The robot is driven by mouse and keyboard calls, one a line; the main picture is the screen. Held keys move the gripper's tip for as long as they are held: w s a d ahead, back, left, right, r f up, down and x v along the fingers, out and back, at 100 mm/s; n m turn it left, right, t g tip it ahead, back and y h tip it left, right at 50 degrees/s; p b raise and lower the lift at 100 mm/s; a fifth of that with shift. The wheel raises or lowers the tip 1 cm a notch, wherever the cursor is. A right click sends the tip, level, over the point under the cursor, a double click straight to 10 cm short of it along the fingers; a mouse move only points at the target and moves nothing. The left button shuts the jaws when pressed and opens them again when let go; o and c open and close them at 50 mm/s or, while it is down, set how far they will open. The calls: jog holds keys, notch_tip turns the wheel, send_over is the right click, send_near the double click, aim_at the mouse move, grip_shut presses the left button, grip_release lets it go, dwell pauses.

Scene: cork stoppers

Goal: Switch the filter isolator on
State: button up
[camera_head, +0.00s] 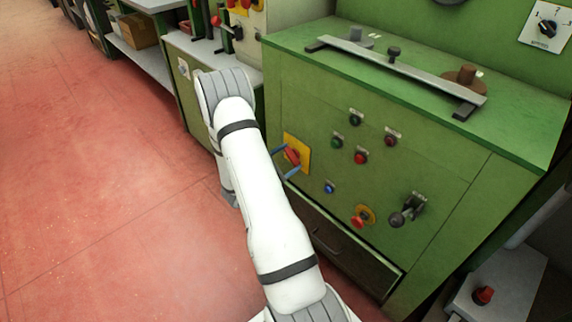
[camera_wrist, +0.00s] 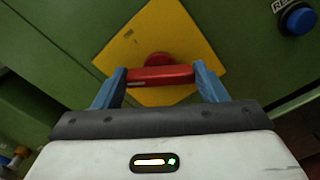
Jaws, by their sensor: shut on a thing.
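A red rotary handle, the isolator switch (camera_head: 292,157), sits on a yellow square plate (camera_head: 304,148) on the front of the green cabinet. In the wrist view the red handle (camera_wrist: 160,75) lies nearly level across the picture, in front of the yellow plate (camera_wrist: 150,30), which looks turned. My gripper (camera_wrist: 162,77) has its blue fingers at the two ends of the handle, shut on it. In the head view my gripper (camera_head: 289,162) shows as blue fingers around the handle. Any label naming the switch is not readable.
Right of the handle, the panel has green and red buttons (camera_head: 361,157), a blue button (camera_head: 329,188), a red knob on a yellow ring (camera_head: 359,221) and a dark lever (camera_head: 408,209). Red floor (camera_head: 90,190) is open at left.

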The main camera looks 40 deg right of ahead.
jog(key=m+b, duration=0.4)
jog(key=m, duration=0.1)
jog(key=m+b, duration=0.4)
jog(key=m, duration=0.1)
jog(key=shift+s+f+m+b, duration=0.2)
jog(key=shift+m+b, duration=0.1)
jog(key=shift+b, duration=0.1)
jog(key=shift+m, duration=0.3)
jog(key=o, duration=1)
jog(key=shift+w, duration=0.1)
jog(key=shift+a, duration=0.1)
jog(key=shift+s+a+p, duration=0.15)
jog(key=shift+a+p, duration=0.5)
jog(key=shift+a, duration=1.25)
jog(key=shift+s+a+p, duration=0.15)
jog(key=shift+a+p, duration=0.45)
jog(key=shift+a, duration=1.3)
